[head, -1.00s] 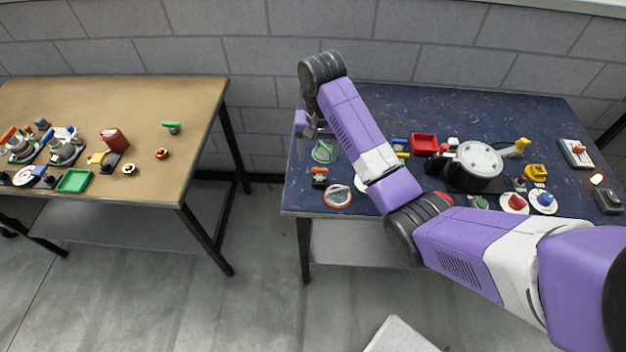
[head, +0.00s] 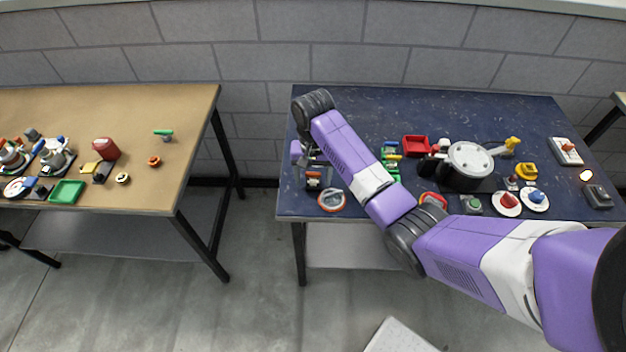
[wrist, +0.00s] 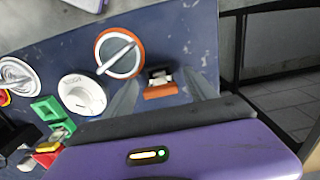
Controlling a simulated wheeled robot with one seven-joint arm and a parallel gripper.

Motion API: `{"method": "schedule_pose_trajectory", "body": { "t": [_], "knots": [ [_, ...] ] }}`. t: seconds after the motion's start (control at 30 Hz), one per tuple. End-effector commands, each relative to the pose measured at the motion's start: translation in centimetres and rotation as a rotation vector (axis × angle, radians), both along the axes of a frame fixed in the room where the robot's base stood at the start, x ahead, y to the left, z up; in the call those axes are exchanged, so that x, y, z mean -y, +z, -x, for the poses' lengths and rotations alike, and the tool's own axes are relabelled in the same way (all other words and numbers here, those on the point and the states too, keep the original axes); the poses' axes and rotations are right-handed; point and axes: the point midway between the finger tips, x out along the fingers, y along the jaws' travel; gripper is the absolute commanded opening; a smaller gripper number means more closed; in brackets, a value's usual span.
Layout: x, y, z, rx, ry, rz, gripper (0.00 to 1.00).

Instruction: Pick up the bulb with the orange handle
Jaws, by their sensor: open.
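A small thing with an orange handle (wrist: 160,91) and a pale and dark upper part lies on the blue table, seen in the wrist view; I take it for the bulb. In the wrist view my gripper (wrist: 164,82) is open, with one grey finger on each side of the orange-handled thing in the picture. The fingers are apart from each other and hold nothing. I cannot tell how high they are above it.
An orange-rimmed round dial (wrist: 138,60) lies close beside it. A white disc (wrist: 83,105) and a green frame (wrist: 40,104) are further left in the wrist view. A red tray (head: 416,146) and a black-and-white round device (head: 470,165) stand right of my arm. The table edge is near.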

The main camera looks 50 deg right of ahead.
Motion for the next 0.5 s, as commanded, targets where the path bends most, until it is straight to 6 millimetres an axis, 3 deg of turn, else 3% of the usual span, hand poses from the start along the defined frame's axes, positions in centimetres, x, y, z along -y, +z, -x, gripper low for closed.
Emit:
{"method": "schedule_pose_trajectory", "body": {
  "t": [0.03,0.37,0.5],
  "knots": [
    [-0.01,0.0,0.0,0.0,0.0,0.0,0.65],
    [-0.03,0.02,0.0,0.0,0.001,0.0,0.01],
    [-0.02,0.04,-0.01,0.0,0.001,0.0,0.0]
  ]
}}
